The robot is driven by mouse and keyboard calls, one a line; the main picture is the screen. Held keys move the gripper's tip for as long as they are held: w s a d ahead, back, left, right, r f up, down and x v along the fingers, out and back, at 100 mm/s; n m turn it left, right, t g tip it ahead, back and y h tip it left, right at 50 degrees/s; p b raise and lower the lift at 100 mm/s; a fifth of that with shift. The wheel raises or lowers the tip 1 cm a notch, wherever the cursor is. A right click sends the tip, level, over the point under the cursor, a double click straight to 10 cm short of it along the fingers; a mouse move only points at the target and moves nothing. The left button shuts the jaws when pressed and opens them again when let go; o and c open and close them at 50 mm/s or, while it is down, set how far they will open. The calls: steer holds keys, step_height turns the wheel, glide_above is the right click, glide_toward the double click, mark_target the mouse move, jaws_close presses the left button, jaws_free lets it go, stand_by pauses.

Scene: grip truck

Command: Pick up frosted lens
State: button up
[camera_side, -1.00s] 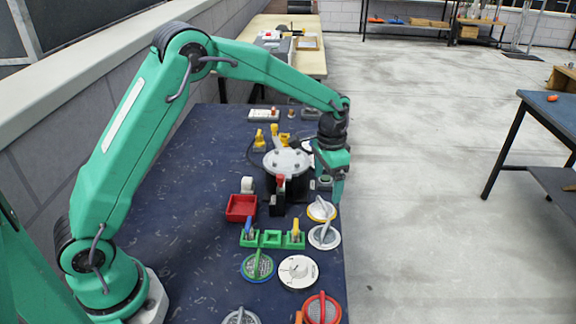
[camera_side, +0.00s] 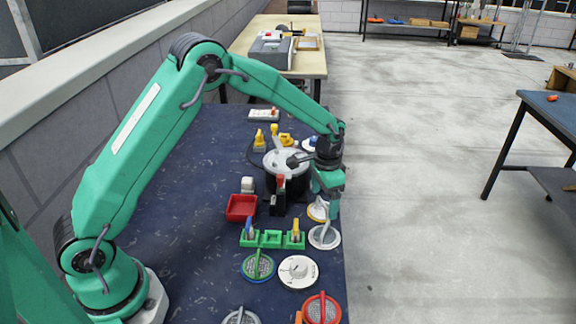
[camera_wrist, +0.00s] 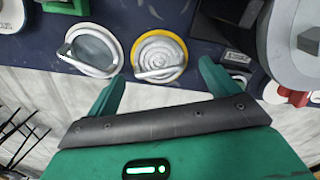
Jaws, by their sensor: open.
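Two round lens discs lie side by side under my gripper. One has a white rim and a smooth grey, cloudy face (camera_side: 322,240), and it also shows at upper left in the wrist view (camera_wrist: 95,45). The other has a yellow rim and a pale face with concentric rings (camera_wrist: 160,48); in the side view (camera_side: 316,212) my gripper partly covers it. I cannot tell for sure which is the frosted lens. My gripper (camera_wrist: 163,74) is open and empty, its fingers reaching toward the ringed disc. I cannot tell the height above it.
A round grey-topped black fixture (camera_side: 290,162) stands just left of my gripper. A red tray (camera_side: 240,208), a green holder (camera_side: 271,239), a white dial (camera_side: 297,271) and other handled discs sit on the blue table. The table's right edge is close by.

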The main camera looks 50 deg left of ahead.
steer(key=shift+f, duration=1)
steer(key=shift+c, duration=0.5)
steer(key=c, duration=0.9)
